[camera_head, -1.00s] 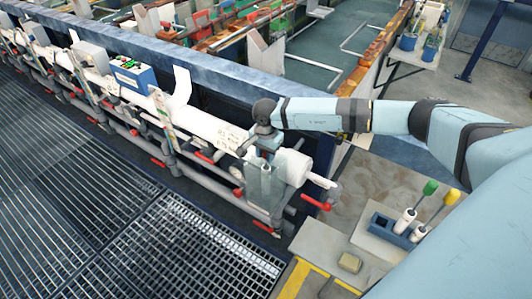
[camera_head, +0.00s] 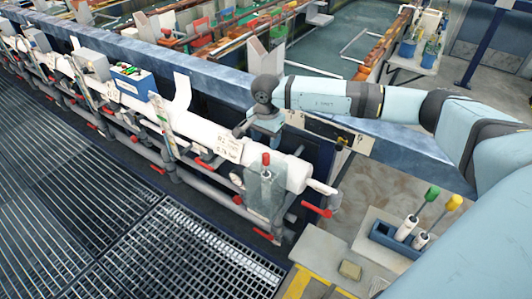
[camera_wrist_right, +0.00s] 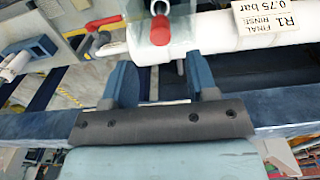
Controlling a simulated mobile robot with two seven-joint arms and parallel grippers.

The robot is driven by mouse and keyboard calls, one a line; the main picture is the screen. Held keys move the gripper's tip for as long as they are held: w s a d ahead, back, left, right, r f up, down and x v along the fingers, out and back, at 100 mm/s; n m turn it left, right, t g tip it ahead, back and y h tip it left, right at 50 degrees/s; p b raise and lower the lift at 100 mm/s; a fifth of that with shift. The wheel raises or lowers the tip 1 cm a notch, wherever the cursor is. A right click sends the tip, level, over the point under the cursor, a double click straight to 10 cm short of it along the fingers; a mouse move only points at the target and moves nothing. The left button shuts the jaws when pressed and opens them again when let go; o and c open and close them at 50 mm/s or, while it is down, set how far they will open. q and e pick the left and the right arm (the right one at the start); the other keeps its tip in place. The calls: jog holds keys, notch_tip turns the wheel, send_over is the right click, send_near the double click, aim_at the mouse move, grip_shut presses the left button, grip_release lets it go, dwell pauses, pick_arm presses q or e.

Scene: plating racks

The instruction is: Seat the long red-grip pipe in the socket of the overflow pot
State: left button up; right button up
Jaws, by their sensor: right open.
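The red-grip pipe stands upright in the clear overflow pot (camera_head: 262,195) at the near end of the white pipe run; its red grip (camera_head: 266,159) rises above the pot's rim. I cannot tell how deep its lower end sits in the socket, which is hidden. My right gripper (camera_head: 259,136) is above and behind the pot, apart from the grip. Its blue fingers (camera_wrist_right: 158,68) are open and empty. My left gripper is not in view.
A blue holder (camera_head: 393,237) at the right carries tools with a green grip (camera_head: 432,193) and a yellow grip (camera_head: 454,202). Red valve handles (camera_head: 317,209) stick out around the pot. The tank's blue rim (camera_head: 224,82) runs behind. The grating (camera_head: 205,255) in front is clear.

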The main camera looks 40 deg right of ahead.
notch_tip(320, 180, up, 2)
jog(key=shift+r, duration=0.2)
jog(key=shift+a+r, duration=0.15)
jog(key=shift+r, duration=0.05)
jog(key=s+a+f+m+t+y, duration=0.15)
jog(key=s+a+m+y, duration=0.35)
jog(key=a, duration=0.5)
jog(key=s+a+m+t+y, duration=0.2)
jog(key=s+a+m+y, duration=0.1)
jog(key=a+m+y, duration=0.55)
jog(key=s+a+m+t+y, duration=0.1)
jog(key=s+a+m+y, duration=0.35)
jog(key=a, duration=0.65)
jog(key=s+d+f+n+t+h, duration=0.2)
jog(key=s+d+f+n+h, duration=0.2)
jog(key=f+n, duration=0.3)
jog(key=s+d+f+n+t+h, duration=0.2)
jog(key=s+d+f+n+h, duration=0.2)
jog(key=n, duration=1.2)
jog(key=s+d+f+n+t+h, duration=0.2)
jog(key=s+d+f+n+h, duration=0.2)
jog(key=f+n, duration=0.5)
jog(key=s+n+h, duration=0.2)
jog(key=shift+s+d+f+n+h, duration=0.25)
jog(key=shift+d+f+n+h, duration=0.05)
jog(key=shift+f, duration=0.05)
jog(key=shift+t, duration=0.25)
